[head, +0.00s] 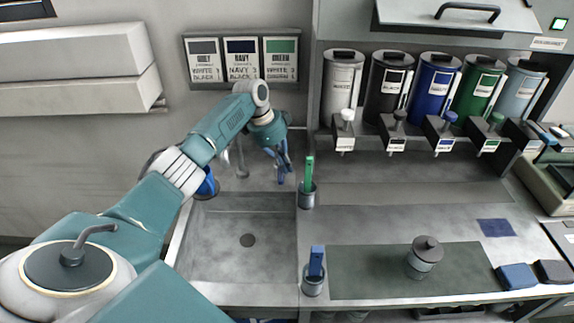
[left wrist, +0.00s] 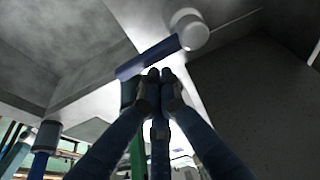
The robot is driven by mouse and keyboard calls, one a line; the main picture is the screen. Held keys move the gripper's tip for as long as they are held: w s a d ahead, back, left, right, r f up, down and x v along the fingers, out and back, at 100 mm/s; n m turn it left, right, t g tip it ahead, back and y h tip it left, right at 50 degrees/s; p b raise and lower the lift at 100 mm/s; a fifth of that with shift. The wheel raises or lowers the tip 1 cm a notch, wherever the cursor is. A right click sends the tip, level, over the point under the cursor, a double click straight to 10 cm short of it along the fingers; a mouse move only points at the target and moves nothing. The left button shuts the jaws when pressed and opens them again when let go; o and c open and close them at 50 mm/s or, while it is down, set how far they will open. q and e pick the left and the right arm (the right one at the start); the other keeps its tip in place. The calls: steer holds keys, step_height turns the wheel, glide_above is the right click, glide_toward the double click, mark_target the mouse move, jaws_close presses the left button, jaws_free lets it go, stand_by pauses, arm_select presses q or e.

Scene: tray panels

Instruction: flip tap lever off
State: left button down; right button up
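The tap's grey spout (head: 241,160) stands at the back of the sink (head: 208,276), partly behind my left arm. In the left wrist view a dark blue bar (left wrist: 145,58), which looks like the tap lever, sticks out from a pale round knob (left wrist: 188,29). My left gripper (head: 284,172) points down near the sink's back right corner, right of the spout. In the left wrist view its blue fingers (left wrist: 160,76) have their tips close together, beside the bar. I cannot tell whether they touch it. Nothing shows held. My right gripper is not in view.
A cup with a green-handled tool (head: 308,172) stands close to my left gripper; another with a blue-handled tool (head: 316,262) stands nearer the front. A lidded jar (head: 425,256) sits on the dark mat (head: 368,278). Colour dispensers (head: 433,88) line the back.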

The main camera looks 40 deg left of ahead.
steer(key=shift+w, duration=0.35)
arm_select(q)
steer(key=shift+r, duration=0.2)
step_height(320, 180, up, 10)
steer(key=shift+f, duration=0.2)
stand_by(0.6)
